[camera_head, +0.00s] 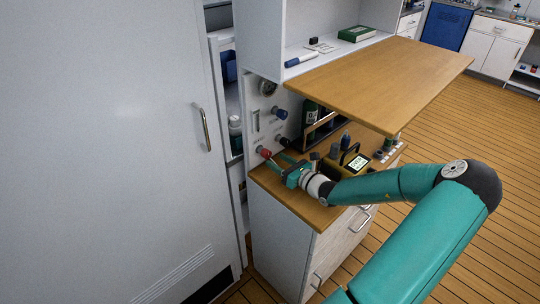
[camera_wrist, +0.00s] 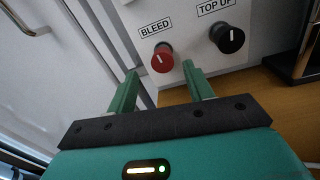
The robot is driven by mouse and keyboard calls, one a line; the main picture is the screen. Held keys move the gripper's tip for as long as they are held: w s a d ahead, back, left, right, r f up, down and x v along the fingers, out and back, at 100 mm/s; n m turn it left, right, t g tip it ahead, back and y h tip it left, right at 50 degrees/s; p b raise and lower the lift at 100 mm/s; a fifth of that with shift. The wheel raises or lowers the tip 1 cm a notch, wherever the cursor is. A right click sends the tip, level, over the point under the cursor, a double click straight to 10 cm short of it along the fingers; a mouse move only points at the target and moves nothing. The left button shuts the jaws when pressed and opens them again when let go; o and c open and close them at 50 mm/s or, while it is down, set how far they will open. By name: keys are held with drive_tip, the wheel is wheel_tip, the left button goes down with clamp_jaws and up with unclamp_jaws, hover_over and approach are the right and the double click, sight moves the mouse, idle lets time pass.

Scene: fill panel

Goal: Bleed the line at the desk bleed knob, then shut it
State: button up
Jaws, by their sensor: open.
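The red bleed knob (camera_wrist: 162,59) sits on the white panel (camera_wrist: 192,40) under a "BLEED" label. A white mark shows on its face. In the head view the red knob (camera_head: 264,153) is low on the panel at the desk's left end. My gripper (camera_wrist: 158,77) is open, its two green fingers pointing toward the knob. In the wrist view the knob shows between and beyond the fingertips, and nothing is between the fingers. In the head view my gripper (camera_head: 277,162) is just right of the red knob, above the desk. Whether a fingertip touches the knob I cannot tell.
A black "TOP UP" knob (camera_wrist: 229,38) is close to the right of the bleed knob. A yellow device with a lit display (camera_head: 356,162) stands on the desk. A wooden shelf (camera_head: 380,75) overhangs it.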

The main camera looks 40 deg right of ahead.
sight(269, 154)
drive_tip(key=w, duration=0.5)
drive_tip(key=shift+a, duration=0.1)
drive_tip(key=c, duration=1)
drive_tip(key=shift+m, duration=0.8)
drive_tip(key=o, duration=1)
